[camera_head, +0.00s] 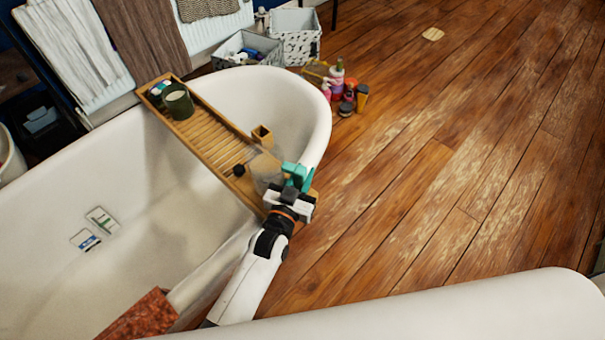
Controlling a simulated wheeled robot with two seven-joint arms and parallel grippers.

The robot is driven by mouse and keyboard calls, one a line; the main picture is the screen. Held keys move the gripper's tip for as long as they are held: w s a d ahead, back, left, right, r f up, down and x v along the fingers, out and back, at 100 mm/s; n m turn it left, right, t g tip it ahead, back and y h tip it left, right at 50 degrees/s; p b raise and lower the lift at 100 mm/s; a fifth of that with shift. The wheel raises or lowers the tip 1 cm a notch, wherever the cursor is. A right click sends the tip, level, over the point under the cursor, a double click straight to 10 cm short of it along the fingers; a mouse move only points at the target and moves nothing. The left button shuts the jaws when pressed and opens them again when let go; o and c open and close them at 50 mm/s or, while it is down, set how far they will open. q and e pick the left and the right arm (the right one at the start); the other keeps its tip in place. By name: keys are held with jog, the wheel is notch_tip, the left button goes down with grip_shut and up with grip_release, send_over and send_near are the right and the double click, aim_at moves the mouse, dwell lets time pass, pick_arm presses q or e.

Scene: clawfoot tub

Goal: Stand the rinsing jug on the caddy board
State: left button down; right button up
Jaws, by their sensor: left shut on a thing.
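The rinsing jug (263,172) looks clear and see-through, with a teal part, probably its handle, on its right side. It appears upright over the near right end of the wooden caddy board (213,141). I cannot tell whether its base touches the slats. My left gripper (296,180) is shut on the jug at the teal part, beside the tub's right rim, and hides part of the board's end. My right gripper is not in view.
The board spans the white tub (318,105). A dark green candle cup (178,103), a small wooden cup (262,136) and a small black item (239,170) are on it. Bottles (337,82) stand on the floor beyond the tub. The wooden floor at right is mostly clear.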

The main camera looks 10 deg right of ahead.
pick_arm(q)
jog(key=shift+f+b, duration=0.5)
jog(key=shift+f, duration=0.05)
dwell(0.9)
jog(key=c, duration=1.1)
grip_release()
jog(key=shift+c, duration=0.2)
jog(key=c, duration=0.4)
jog(key=shift+o, duration=0.2)
jog(key=shift+s, duration=0.1)
